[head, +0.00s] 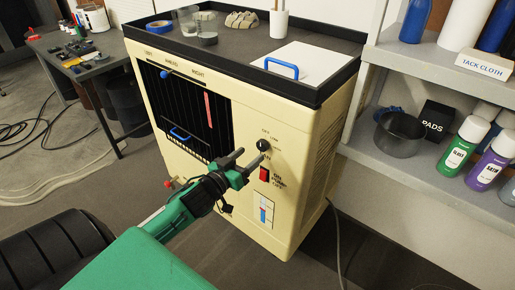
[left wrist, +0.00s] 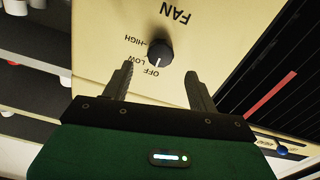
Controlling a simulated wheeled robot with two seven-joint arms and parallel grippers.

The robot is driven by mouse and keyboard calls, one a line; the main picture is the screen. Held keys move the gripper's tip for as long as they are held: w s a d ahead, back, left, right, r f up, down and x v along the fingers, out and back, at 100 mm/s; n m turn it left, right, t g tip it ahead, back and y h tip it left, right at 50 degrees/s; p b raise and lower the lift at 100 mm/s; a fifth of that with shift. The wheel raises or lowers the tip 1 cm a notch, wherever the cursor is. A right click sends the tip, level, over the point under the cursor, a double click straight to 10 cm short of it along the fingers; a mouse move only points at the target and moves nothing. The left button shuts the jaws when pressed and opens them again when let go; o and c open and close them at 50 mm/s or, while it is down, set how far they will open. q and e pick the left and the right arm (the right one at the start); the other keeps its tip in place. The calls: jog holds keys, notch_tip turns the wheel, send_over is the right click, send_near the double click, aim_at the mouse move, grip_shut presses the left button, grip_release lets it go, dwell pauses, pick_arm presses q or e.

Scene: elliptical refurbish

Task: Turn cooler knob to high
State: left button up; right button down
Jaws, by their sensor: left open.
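The cooler (head: 310,165) is a cream box with a black front grille. Its black round fan knob (head: 263,145) sits on the front panel, right of the grille. In the left wrist view the knob (left wrist: 160,52) appears upside down with the labels OFF, LOW, HIGH and FAN around it. Its white pointer line is toward OFF. My left gripper (head: 252,157) is open in front of the panel, just below the knob. In the left wrist view its fingers (left wrist: 160,85) stand apart, with the knob between and beyond the tips. No contact shows. My right gripper is not in view.
A red switch (head: 264,174) is below the knob, close to the gripper. The cooler's top tray (head: 235,58) holds cups and a white board. A shelf (head: 411,52) with spray cans stands at the right. A workbench (head: 88,45) is at the left.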

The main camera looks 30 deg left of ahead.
aim_at(260, 146)
pick_arm(q)
jog(key=shift+w+d, duration=0.2)
jog(key=shift+w, duration=2.35)
jog(key=c, duration=1)
